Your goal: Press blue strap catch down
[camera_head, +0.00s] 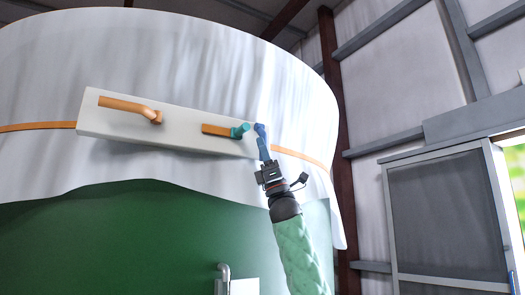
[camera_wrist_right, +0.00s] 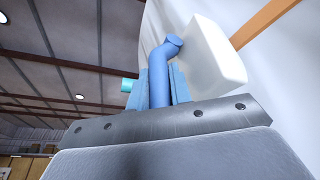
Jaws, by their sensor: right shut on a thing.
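A long white plate (camera_head: 170,133) is fixed on the white cover of a large green tank. The blue strap catch (camera_head: 260,130) is at the plate's right end. In the right wrist view the blue catch (camera_wrist_right: 172,65) is a bent rod; its upper end turns toward the white block. My right gripper (camera_head: 264,151) is below the plate, pointing up, with its blue fingers shut on the catch's rod. Part of the rod is hidden between the fingers. The left gripper is not in view.
An orange catch (camera_head: 133,107) is at the plate's left and a teal catch (camera_head: 240,131) sits just left of the blue one. An orange strap (camera_head: 300,158) runs around the cover. A metal pipe (camera_head: 223,275) stands low on the tank. The space right of my arm is open.

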